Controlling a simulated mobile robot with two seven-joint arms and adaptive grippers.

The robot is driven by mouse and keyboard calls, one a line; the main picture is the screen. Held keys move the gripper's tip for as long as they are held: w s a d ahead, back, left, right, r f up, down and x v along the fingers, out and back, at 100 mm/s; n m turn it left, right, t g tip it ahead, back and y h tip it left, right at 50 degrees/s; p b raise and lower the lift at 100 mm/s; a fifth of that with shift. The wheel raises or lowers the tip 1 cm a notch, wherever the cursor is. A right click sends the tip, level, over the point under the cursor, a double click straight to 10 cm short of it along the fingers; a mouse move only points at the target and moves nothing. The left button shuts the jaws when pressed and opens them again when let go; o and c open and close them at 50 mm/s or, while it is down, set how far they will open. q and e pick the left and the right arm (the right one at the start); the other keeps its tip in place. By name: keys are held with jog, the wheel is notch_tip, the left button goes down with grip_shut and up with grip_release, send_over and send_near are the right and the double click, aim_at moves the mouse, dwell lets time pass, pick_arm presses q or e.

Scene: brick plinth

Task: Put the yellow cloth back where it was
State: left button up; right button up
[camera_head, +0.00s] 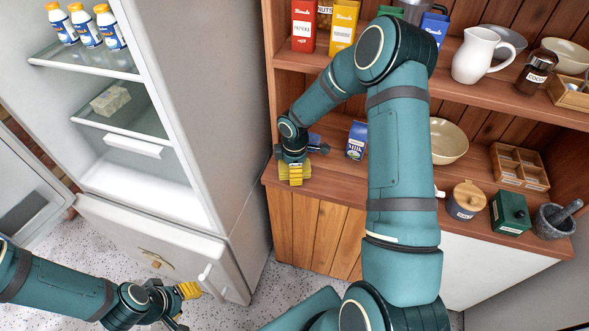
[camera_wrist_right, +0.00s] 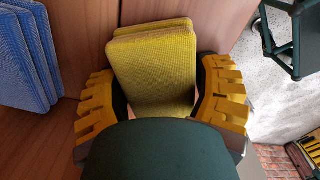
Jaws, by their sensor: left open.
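The yellow cloth (camera_wrist_right: 155,65) is a folded, flat stack between the two yellow fingers of my right gripper (camera_wrist_right: 160,98) in the right wrist view. The fingers lie close along both sides of it; whether they press on it I cannot tell. In the head view my right gripper (camera_head: 295,172) is low at the left end of the wooden counter (camera_head: 350,190), where the cloth is hard to separate from the yellow fingers. My left gripper (camera_head: 187,304) is open and empty above the floor, in front of the fridge.
A blue folded stack (camera_wrist_right: 25,55) lies left of the yellow cloth. A blue milk carton (camera_head: 357,141) stands right of my right gripper, with a cream bowl (camera_head: 447,141) further right. The open fridge (camera_head: 190,110) is to the left. My right arm hides part of the counter.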

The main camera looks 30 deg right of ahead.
jog(key=o, duration=0.3)
jog(key=shift+r, duration=0.1)
notch_tip(320, 180, up, 8)
jog(key=shift+s+f+p, duration=0.1)
jog(key=shift+f+p, duration=0.05)
jog(key=shift+p, duration=0.9)
jog(key=shift+f, duration=0.1)
